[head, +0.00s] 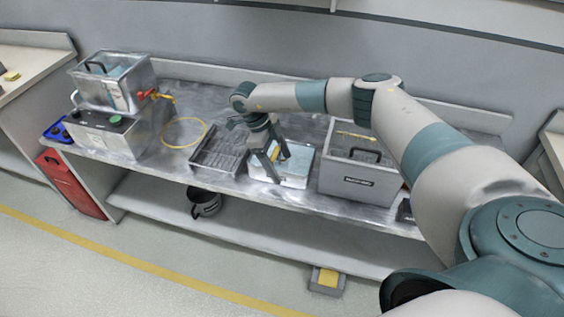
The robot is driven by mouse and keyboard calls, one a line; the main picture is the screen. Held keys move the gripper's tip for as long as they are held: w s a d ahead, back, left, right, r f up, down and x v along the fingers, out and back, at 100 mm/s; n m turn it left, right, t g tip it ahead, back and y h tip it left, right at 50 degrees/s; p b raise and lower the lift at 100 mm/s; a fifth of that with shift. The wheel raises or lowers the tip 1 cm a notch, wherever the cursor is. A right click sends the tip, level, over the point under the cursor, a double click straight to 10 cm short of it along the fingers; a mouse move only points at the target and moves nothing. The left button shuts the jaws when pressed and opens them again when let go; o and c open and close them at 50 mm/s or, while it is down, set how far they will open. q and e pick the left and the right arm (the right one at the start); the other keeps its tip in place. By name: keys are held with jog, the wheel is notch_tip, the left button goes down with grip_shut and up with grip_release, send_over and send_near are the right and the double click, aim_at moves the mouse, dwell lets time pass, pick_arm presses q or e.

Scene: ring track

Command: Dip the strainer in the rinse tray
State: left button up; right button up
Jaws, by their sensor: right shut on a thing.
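My right gripper (268,168) reaches down from above at the middle of the bench, over the left part of the rinse tray (297,180). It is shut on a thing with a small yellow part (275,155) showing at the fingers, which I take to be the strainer. The rest of the strainer is hidden or too small to make out, so I cannot tell whether it touches the water. The rinse tray is pale and shallow, with a bluish inside. My left gripper is not in view.
A dark slotted rack (217,158) stands left of the tray, and a grey box (358,182) with a black handle stands right. A metal tank (113,85) sits at the far left near a yellow hose loop (185,146). A dark pot (205,205) is on the lower shelf.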

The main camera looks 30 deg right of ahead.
notch_tip(320, 180, up, 8)
jog(key=p, duration=0.4)
dwell(0.8)
dwell(1.5)
jog(key=shift+r+p, duration=1.2)
jog(key=shift+r, duration=0.75)
jog(key=shift+f, duration=0.1)
